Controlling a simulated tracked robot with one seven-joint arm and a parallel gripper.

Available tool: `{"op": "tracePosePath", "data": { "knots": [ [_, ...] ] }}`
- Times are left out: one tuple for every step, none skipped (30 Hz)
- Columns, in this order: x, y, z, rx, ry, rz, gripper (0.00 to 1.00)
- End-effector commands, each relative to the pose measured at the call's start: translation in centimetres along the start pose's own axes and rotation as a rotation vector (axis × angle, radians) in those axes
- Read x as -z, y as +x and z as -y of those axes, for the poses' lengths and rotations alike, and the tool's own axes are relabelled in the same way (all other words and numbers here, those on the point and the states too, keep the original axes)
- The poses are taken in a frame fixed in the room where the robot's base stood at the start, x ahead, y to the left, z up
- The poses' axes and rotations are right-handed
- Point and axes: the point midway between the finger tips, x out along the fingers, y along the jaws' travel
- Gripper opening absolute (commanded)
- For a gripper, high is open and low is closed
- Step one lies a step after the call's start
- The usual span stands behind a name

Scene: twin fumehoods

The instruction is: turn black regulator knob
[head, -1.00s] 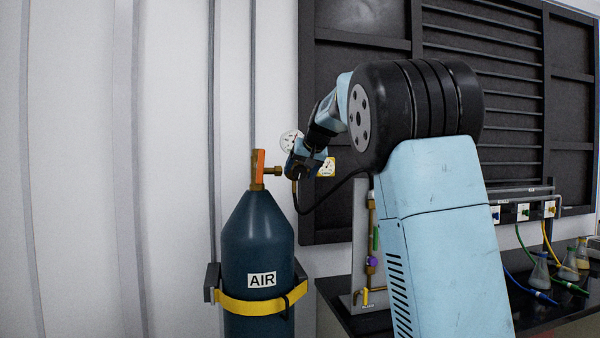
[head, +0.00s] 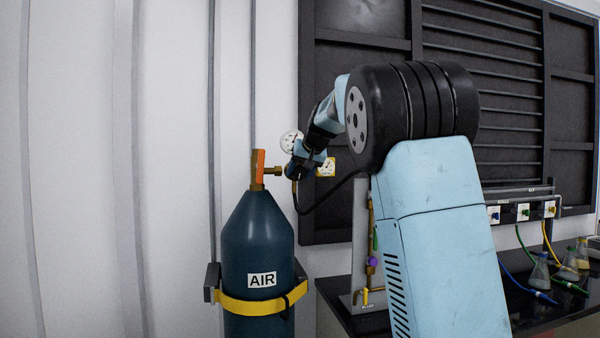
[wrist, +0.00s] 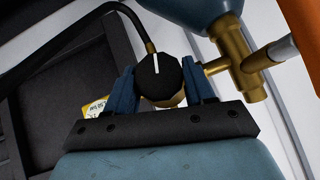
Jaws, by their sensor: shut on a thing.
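The black regulator knob (wrist: 160,78) has a white pointer mark and sits between the two blue fingers of my gripper (wrist: 165,85) in the wrist view. The fingers are shut on its sides. In the head view my gripper (head: 298,172) is at the regulator, just right of the brass valve outlet (head: 272,171), and the knob is hidden there. A white round gauge (head: 291,141) shows behind my wrist, and a yellow-rimmed gauge (head: 327,167) shows to its right.
The dark blue AIR cylinder (head: 258,245) stands upright, held by a yellow strap (head: 262,304). An orange valve handle (head: 257,165) tops it. A black hose (head: 330,199) curves beneath my arm. A dark bench (head: 530,310) with flasks lies right.

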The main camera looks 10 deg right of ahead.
Motion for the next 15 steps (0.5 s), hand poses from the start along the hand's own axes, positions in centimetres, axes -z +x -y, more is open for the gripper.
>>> {"op": "tracePosePath", "data": {
  "knots": [
    [0.0, -0.01, -0.06, 0.001, 0.002, 0.0, 0.23],
    [0.0, -0.02, -0.07, 0.002, 0.004, 0.0, 0.23],
    [0.0, -0.02, -0.09, 0.005, 0.007, 0.0, 0.23],
    [-0.01, -0.02, -0.11, 0.008, 0.01, 0.0, 0.23],
    [-0.01, -0.02, -0.13, 0.013, 0.015, 0.0, 0.23],
    [-0.01, -0.02, -0.15, 0.02, 0.023, 0.0, 0.23],
    [0.0, -0.03, -0.21, 0.027, 0.03, 0.0, 0.23],
    [-0.01, -0.03, -0.26, 0.034, 0.038, 0.0, 0.23],
    [-0.01, -0.02, -0.23, 0.046, 0.05, 0.0, 0.23],
    [-0.01, -0.03, -0.29, 0.056, 0.061, 0.0, 0.23],
    [0.0, -0.04, -0.36, 0.066, 0.073, 0.0, 0.23],
    [-0.01, -0.03, -0.34, 0.083, 0.088, 0.0, 0.23],
    [0.01, -0.04, -0.42, 0.096, 0.103, 0.0, 0.23],
    [0.01, -0.04, -0.42, 0.109, 0.115, 0.0, 0.23],
    [0.02, -0.05, -0.48, 0.128, 0.135, -0.001, 0.23]
  ]
}}
